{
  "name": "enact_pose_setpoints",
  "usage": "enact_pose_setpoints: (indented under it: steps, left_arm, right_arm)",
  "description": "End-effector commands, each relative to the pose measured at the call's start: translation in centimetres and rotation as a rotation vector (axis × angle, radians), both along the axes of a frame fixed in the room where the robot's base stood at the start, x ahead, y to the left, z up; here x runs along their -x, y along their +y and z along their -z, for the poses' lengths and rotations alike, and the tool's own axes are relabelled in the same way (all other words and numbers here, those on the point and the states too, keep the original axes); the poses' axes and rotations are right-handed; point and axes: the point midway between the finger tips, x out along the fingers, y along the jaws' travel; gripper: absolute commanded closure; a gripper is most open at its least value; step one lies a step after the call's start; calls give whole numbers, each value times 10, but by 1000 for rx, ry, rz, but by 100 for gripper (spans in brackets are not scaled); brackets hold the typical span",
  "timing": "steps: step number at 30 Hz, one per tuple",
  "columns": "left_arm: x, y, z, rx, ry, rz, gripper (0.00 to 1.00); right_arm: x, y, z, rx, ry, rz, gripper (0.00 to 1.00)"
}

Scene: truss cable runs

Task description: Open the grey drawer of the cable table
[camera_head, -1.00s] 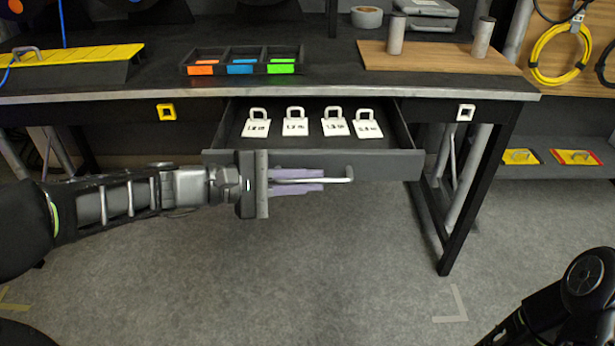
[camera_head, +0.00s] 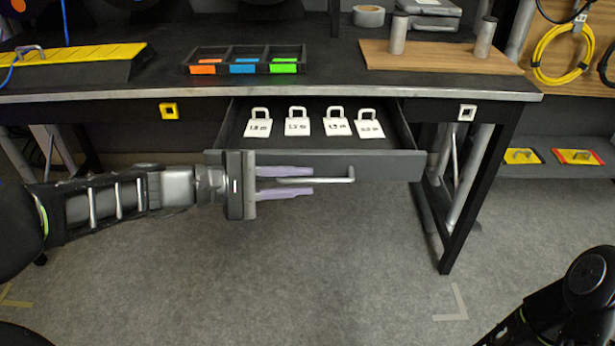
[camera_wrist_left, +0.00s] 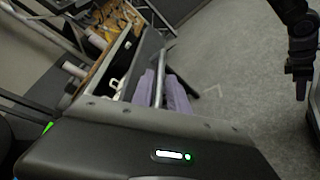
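The grey drawer (camera_head: 320,166) stands pulled out from under the cable table (camera_head: 440,97), with its inside showing. Several white lock-shaped tags (camera_head: 297,124) lie in it. Its silver bar handle (camera_head: 335,180) sticks out at the front. My left gripper (camera_head: 311,181) is open, its two purple fingers above and below the handle with gaps showing. In the left wrist view the handle (camera_wrist_left: 160,78) runs between the spread purple fingers (camera_wrist_left: 176,95). My right arm shows at the lower right of the head view; its gripper end is out of that picture. A dark arm end at the wrist view's upper right is unclear.
On the tabletop are a tray with coloured labels (camera_head: 245,72), a yellow-topped ramp (camera_head: 75,58) and a wooden board (camera_head: 440,62) with two metal cylinders. A table leg (camera_head: 470,205) stands right of the drawer. The floor below the drawer is clear.

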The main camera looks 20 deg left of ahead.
Motion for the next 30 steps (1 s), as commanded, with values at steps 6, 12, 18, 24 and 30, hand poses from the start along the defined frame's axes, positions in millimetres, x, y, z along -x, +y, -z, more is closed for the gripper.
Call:
enact_pose_setpoints:
  steps: [6,12,18,24,30]
  left_arm:
    - [19,31,-10,0,0,-5,80]
    - [29,44,-12,-1,1,-2,80]
    - [29,45,-11,-1,1,-2,80]
    - [29,44,-11,0,1,-1,80]
    - [29,44,-11,0,1,-1,80]
  right_arm:
    - [2,0,-14,-1,5,-3,64]
    - [3,0,-16,-1,8,-4,64]
    - [3,0,-16,-1,8,-4,64]
    - [3,0,-16,-1,8,-4,64]
    - [3,0,-16,-1,7,-4,64]
